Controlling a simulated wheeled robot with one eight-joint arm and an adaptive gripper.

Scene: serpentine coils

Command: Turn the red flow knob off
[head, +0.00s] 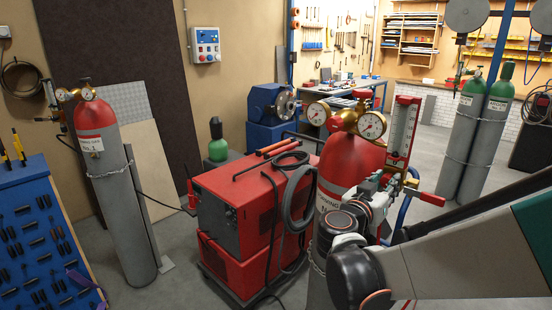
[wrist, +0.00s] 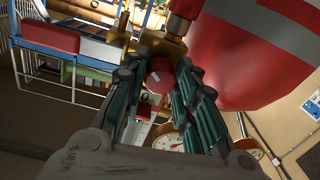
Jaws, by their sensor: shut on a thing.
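The red flow knob (wrist: 159,76) with a white mark shows in the wrist view between the two teal fingers of my gripper (head: 384,188), which is shut on it. In the head view my gripper is at the regulator of the near red-topped cylinder (head: 347,166), below the red-framed flow meter (head: 402,130). There the knob cannot be made out behind the fingers. The brass regulator carries two round gauges (head: 371,125). A gauge (wrist: 168,143) also shows below the fingers in the wrist view.
A red welding machine (head: 237,208) with cables stands left of the near cylinder. A red stem (head: 427,197) sticks out to the right of my gripper. Another red-topped cylinder (head: 113,190) stands at left, and green-topped cylinders (head: 477,135) at back right. Open floor lies between.

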